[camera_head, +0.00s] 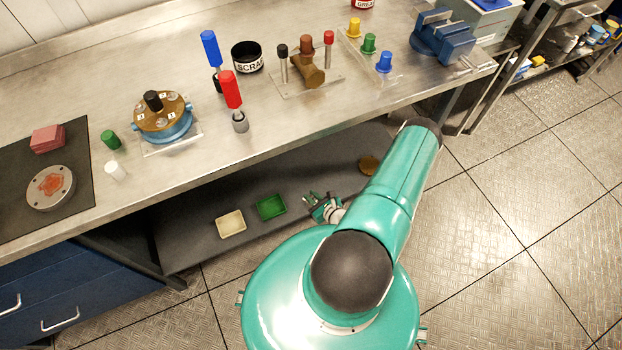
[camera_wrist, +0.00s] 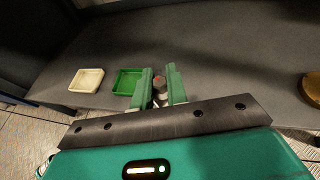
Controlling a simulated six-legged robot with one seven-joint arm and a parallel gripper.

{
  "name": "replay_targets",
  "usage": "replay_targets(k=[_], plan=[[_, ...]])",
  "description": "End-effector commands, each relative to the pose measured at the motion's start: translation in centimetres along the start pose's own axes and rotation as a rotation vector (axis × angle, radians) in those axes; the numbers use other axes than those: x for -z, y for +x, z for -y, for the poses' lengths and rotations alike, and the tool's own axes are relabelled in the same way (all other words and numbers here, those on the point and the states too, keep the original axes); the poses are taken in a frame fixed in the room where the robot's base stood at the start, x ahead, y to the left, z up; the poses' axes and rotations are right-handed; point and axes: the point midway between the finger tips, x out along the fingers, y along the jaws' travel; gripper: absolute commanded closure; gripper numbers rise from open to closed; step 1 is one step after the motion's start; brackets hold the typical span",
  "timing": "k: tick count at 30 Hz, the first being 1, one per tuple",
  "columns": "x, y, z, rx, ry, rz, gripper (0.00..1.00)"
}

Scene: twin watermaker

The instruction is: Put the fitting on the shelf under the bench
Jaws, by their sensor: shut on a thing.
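My gripper (camera_head: 318,203) is low over the dark grey shelf (camera_head: 185,235) under the bench, just right of a green tray. In the wrist view, the green fingers of my gripper (camera_wrist: 160,84) are shut on a small grey part (camera_wrist: 159,83) with a reddish spot on top. The fingers hide most of it, and I cannot tell its full shape or whether it touches the shelf. A brown brass pipe piece (camera_head: 307,70) stands in a clear holder on the bench (camera_head: 270,110).
The green tray (camera_head: 271,206) and a cream tray (camera_head: 231,224) lie on the shelf to the left. A round brass thing (camera_head: 368,164) lies to the right. The shelf behind my gripper is bare. The bench top is above, with several tools.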

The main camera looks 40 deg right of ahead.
Motion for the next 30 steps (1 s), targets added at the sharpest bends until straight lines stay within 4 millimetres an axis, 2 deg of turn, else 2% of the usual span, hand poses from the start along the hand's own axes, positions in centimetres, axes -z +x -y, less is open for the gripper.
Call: replay_targets(k=[9,15,18,26,30], plan=[[1.9,3.7,6.4,0.003,-0.004,0.002,1.00],[4.3,6.1,9.0,0.001,-0.003,0.000,1.00],[5.3,7.1,10.0,0.001,-0.003,0.000,1.00],[6.6,8.2,11.2,0.000,-0.001,0.000,1.00],[8.3,9.1,11.4,0.000,-0.001,-0.001,1.00]])
